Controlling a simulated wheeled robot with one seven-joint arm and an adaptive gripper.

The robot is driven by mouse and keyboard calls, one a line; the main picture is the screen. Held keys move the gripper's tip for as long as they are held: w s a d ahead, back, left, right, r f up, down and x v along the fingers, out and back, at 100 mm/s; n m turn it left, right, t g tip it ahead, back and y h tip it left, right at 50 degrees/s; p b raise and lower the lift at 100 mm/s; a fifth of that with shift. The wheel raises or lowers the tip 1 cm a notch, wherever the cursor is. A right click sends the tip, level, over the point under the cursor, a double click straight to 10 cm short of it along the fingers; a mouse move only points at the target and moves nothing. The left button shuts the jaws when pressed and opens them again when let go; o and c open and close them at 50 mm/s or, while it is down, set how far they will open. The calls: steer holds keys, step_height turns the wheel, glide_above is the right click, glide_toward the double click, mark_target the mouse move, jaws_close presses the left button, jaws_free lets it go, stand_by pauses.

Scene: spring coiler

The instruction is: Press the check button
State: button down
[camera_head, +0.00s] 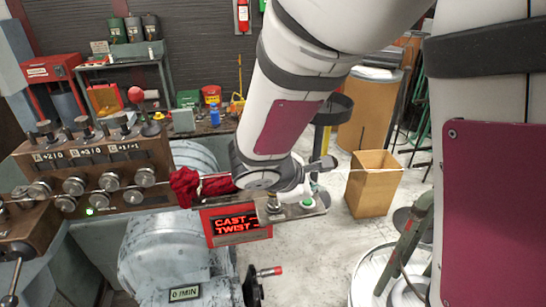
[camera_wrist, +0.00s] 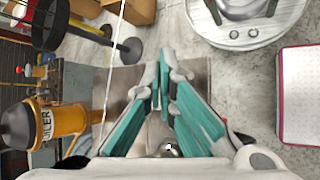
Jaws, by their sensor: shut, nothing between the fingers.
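A small green button (camera_head: 307,203) sits on a metal plate beside a red display (camera_head: 238,224) reading "CAST" and "TWIST". I cannot read a label that says whether it is the check button. My arm's end hangs just above this plate in the head view, and its fingers are hidden there. In the wrist view my gripper (camera_wrist: 160,84) has its teal fingers together, with nothing between them. A grey-brown flat surface lies behind the fingers. The green button cannot be made out in the wrist view, so its gap to my fingertips cannot be told.
A red cloth (camera_head: 186,187) lies by my wrist. A cardboard box (camera_head: 373,187) stands on the floor at right.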

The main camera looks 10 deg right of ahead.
mark_target(310, 202)
steer(key=shift+f, duration=0.15)
steer(key=shift+f+b, duration=0.3)
steer(key=shift+b, duration=0.05)
steer(key=shift+f+b, duration=0.3)
steer(key=shift+f, duration=0.1)
stand_by(0.5)
steer(key=shift+r, duration=0.1)
steer(key=shift+r+p, duration=0.6)
steer(key=shift+r, duration=0.15)
step_height(310, 202, up, 3)
steer(key=shift+s+f+p, duration=0.1)
steer(key=shift+p, duration=1)
steer(key=shift+r+p, duration=0.7)
steer(key=shift+r, duration=0.4)
